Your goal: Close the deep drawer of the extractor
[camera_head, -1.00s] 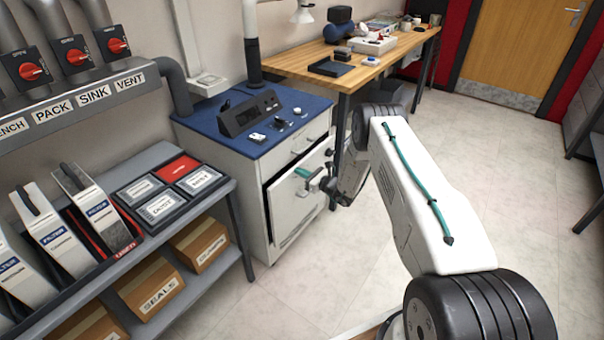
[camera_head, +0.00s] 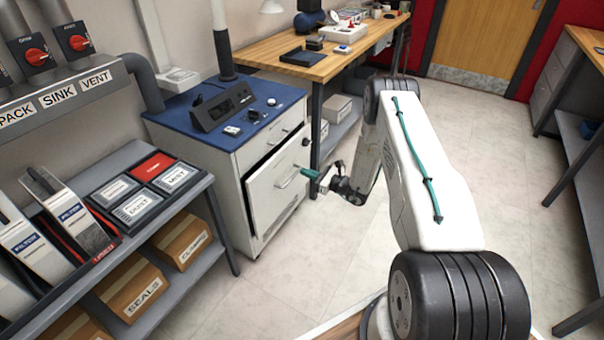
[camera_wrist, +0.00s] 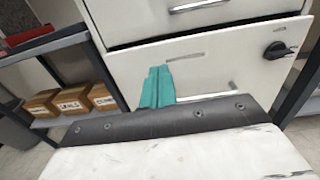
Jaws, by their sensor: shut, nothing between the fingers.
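The extractor is a white cabinet (camera_head: 226,186) with a blue top. Its deep drawer (camera_head: 275,205), a white front with a bar handle (camera_head: 289,178), stands partly open, with a dark gap along its upper edge. The shallow drawer (camera_head: 271,140) above it looks shut. In the wrist view the teal fingers (camera_wrist: 157,88) point at the deep drawer's front (camera_wrist: 212,68). I cannot tell whether they touch it. They may hide part of the handle there.
A grey shelf (camera_head: 215,218) with boxes stands at the left. A wooden workbench (camera_head: 330,66) stands behind. The floor (camera_head: 475,170) on the right is clear.

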